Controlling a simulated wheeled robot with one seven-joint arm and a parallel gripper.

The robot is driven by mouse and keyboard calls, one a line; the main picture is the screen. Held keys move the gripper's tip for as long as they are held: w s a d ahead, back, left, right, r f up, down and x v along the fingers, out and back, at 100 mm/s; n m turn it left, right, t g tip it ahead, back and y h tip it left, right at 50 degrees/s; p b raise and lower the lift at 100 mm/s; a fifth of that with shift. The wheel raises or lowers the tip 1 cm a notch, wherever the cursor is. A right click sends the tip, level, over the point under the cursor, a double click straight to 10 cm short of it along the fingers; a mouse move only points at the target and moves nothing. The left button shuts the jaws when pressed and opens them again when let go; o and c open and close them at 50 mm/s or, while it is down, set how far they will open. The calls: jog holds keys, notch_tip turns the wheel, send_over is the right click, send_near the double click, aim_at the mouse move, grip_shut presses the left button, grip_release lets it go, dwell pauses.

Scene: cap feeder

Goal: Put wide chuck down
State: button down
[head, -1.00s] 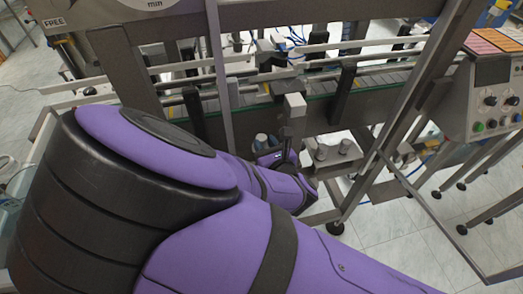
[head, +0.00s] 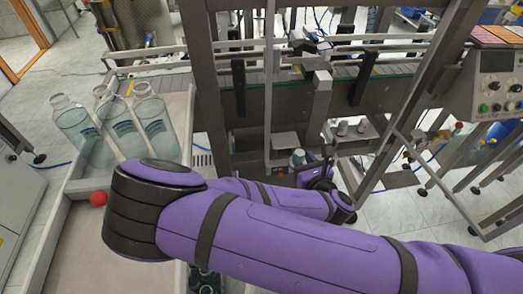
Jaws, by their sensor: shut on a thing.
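My gripper (head: 318,178) is dark and small in the head view, low in front of the machine's frame, beyond my purple arm. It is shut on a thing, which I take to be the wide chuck. My wrist and fingers hide most of the grip. A small rounded pale and blue piece (head: 297,158) shows just left of the gripper; I cannot tell whether it is the held chuck. Two short grey cylinders (head: 352,129) stand on a small holder to the right of and beyond the gripper.
The conveyor (head: 400,84) and its rails run behind the gripper. A slanted metal post (head: 412,85) stands to the right, with a control box (head: 498,88) beyond.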

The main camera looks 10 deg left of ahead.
jog(key=x, duration=0.5)
jog(key=d+x, duration=0.1)
jog(key=x, duration=0.4)
jog(key=w+x, duration=0.1)
jog(key=x, duration=0.4)
jog(key=shift+w+d+r, duration=0.1)
jog(key=shift+d+r, duration=0.2)
jog(key=shift+d, duration=0.05)
jog(key=shift+f, duration=1.8)
jog(key=shift+f, duration=0.1)
jog(key=c, duration=0.8)
grip_release()
